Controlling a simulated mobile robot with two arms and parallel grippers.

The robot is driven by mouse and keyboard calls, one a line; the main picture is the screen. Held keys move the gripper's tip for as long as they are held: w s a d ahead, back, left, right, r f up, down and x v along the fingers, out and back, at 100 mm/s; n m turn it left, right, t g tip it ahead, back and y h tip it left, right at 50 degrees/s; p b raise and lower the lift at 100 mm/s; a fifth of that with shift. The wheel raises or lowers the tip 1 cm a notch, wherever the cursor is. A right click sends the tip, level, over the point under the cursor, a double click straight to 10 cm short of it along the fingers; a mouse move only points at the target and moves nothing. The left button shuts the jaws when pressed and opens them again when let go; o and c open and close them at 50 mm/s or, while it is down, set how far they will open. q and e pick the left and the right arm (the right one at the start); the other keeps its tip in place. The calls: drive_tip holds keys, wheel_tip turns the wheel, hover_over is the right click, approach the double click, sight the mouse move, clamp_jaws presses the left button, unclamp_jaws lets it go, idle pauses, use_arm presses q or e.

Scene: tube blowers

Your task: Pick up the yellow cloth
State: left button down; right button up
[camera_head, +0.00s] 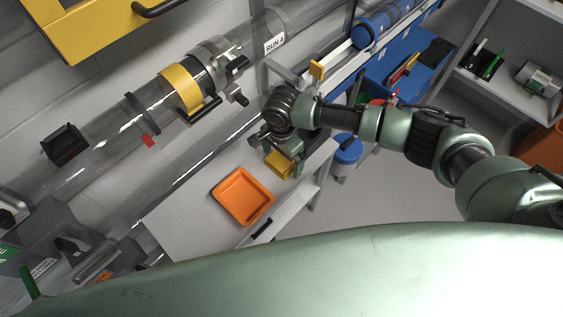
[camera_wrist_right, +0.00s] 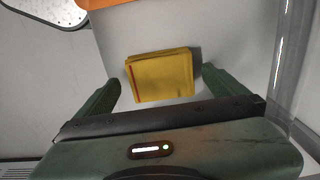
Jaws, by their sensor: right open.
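The yellow cloth (camera_wrist_right: 160,75) is a folded, flat pad with a darker red line along its left edge in the right wrist view. It lies on the light table top. In the head view the cloth (camera_head: 279,164) shows just below my right gripper (camera_head: 283,158), partly hidden by it. My right gripper is open, and its two green fingers (camera_wrist_right: 160,88) stand to the left and right of the cloth in the wrist view. There is a gap between the cloth and each finger; I cannot tell the exact height above the table. My left gripper is in neither view.
An orange tray (camera_head: 243,221) sits on the white table (camera_head: 190,215), left of and below the cloth in the head view. A clear tube with a yellow band (camera_head: 181,89) runs along the wall behind. A blue-lidded container (camera_head: 347,150) stands right of the table.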

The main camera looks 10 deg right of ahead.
sight(282, 161)
drive_tip(key=shift+f, duration=0.4)
drive_tip(key=c, duration=1.4)
drive_tip(key=shift+r, duration=0.15)
wheel_tip(282, 161, up, 20)
drive_tip(key=shift+f+p, duration=0.1)
drive_tip(key=shift+p, duration=0.45)
